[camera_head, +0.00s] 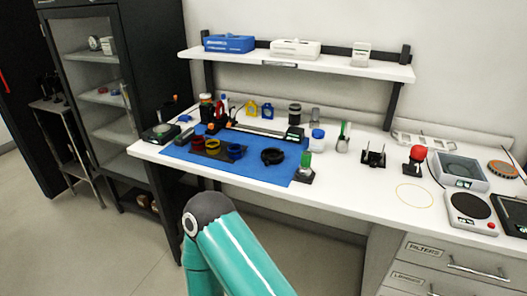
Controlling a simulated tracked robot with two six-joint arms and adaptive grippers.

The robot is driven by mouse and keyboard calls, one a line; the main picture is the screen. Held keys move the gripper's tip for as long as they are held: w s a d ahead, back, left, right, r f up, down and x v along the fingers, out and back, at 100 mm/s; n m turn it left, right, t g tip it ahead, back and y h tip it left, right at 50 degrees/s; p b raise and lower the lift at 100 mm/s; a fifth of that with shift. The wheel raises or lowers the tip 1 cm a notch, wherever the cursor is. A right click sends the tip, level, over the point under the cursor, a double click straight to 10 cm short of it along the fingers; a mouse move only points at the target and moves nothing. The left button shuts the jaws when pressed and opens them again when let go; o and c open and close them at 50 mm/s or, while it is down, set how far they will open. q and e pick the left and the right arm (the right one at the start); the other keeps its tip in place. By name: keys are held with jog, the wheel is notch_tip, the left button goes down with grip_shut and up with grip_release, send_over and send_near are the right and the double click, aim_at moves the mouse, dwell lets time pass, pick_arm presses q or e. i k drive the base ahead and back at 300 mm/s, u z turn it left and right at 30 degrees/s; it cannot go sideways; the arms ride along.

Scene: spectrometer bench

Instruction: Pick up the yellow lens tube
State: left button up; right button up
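The yellow lens tube (212,146) is a short yellow ring on a dark holder on the blue mat (262,178), toward the mat's left side. It sits between a red ring (198,142) on its left and a blue ring (235,151) on its right. Nothing covers it from this view. One of my teal arms rises from the bottom middle, with a dark rounded joint in front of the bench. Neither gripper shows in the picture.
A black ring-shaped part (272,156) lies to the right on the mat. A green-topped item (305,167) stands by the mat's right edge. A long rail (255,128) lies behind the rings. A white shelf (300,62) overhangs the bench back. The floor before the bench is clear.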

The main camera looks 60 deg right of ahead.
aim_at(212, 149)
jog(key=u, duration=0.25)
jog(key=i, duration=0.2)
jog(key=z, duration=1.35)
jog(key=k, duration=0.85)
jog(key=z, duration=0.4)
jog(key=i, duration=0.4)
